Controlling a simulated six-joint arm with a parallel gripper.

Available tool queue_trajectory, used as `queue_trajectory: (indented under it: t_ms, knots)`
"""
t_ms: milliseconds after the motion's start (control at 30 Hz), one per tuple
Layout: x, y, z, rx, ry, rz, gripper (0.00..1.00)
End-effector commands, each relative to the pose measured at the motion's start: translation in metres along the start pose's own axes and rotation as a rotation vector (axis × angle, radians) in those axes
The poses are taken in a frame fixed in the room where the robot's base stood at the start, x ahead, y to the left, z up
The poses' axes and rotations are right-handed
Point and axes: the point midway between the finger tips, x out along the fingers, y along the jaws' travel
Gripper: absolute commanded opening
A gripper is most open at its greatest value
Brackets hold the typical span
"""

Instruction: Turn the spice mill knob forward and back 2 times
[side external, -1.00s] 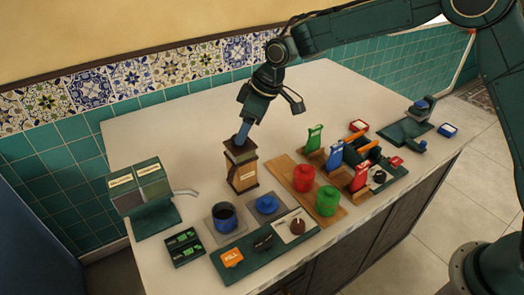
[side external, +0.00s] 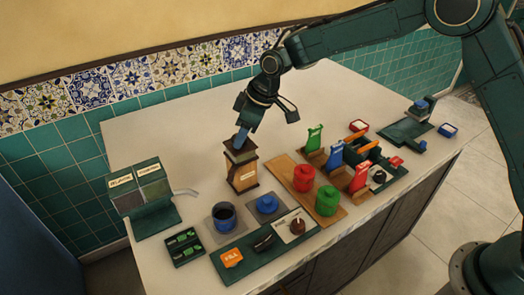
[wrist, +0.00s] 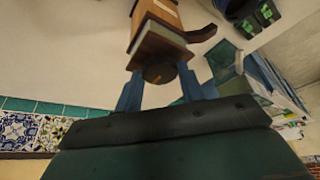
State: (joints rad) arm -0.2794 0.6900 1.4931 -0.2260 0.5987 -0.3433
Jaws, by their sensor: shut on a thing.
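The spice mill (side external: 243,175) is a wooden box with a dark top and base and a pale label. It stands upright on the counter, left of the middle in the side view. In the wrist view its body (wrist: 158,18) shows at the top. Its dark round knob (wrist: 160,72) lies between the two blue fingers of my gripper (wrist: 160,90). In the side view my gripper (side external: 241,141) comes down on the mill's top, shut on the knob, and the fingers hide the knob there.
A green two-part dispenser (side external: 139,190) with a spout stands to the left. A blue cup (side external: 224,214) and a blue lidded pot (side external: 267,204) stand in front. Red (side external: 304,178) and green (side external: 327,200) canisters stand to the right. The counter behind is clear.

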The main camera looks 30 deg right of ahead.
Motion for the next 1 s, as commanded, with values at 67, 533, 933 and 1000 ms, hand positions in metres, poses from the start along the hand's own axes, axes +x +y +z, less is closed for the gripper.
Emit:
queue_trajectory:
  t_ms: [67, 533, 933, 1000]
  knots:
    - [-0.0004, -0.0002, -0.0001, 0.005, 0.000, 0.002, 0.16]
    - [-0.0009, -0.0032, -0.0009, 0.179, 0.001, 0.075, 0.16]
    - [0.0000, -0.0067, -0.0021, 0.511, 0.001, 0.212, 0.16]
    - [0.0001, -0.0073, -0.0027, 0.573, 0.001, 0.238, 0.16]
